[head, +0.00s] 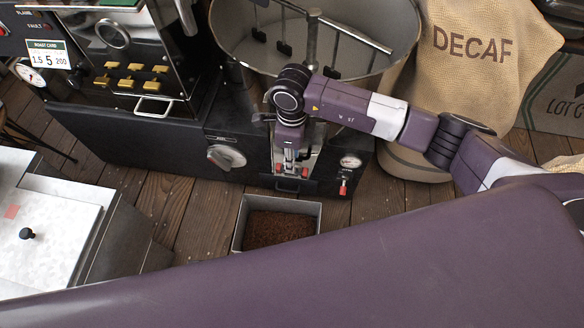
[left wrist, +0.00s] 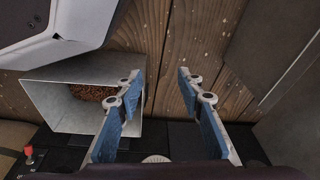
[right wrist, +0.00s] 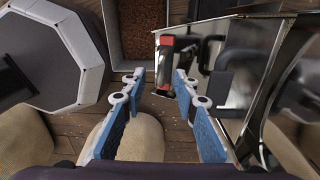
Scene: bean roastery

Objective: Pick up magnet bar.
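A short dark bar with red ends, which looks like the magnet bar (right wrist: 166,66), shows in the right wrist view beside shiny metal chute plates. Its near end lies between or just beyond the tips of my right gripper (right wrist: 158,80), which is open with nothing held. In the head view my right gripper (head: 291,165) points down at the chute front, where small red parts show; the bar is largely hidden there. My left gripper (left wrist: 158,75) is open and empty, above the floor beside the bean bin in the left wrist view.
A grey bin of ground-looking beans (head: 240,232) stands on the wooden floor below the chute. A gauge (head: 350,161) with a red valve is right of the chute, a dial knob (head: 226,157) left. Black handles (right wrist: 218,80) adjoin the bar. A DECAF sack (head: 475,80) stands behind.

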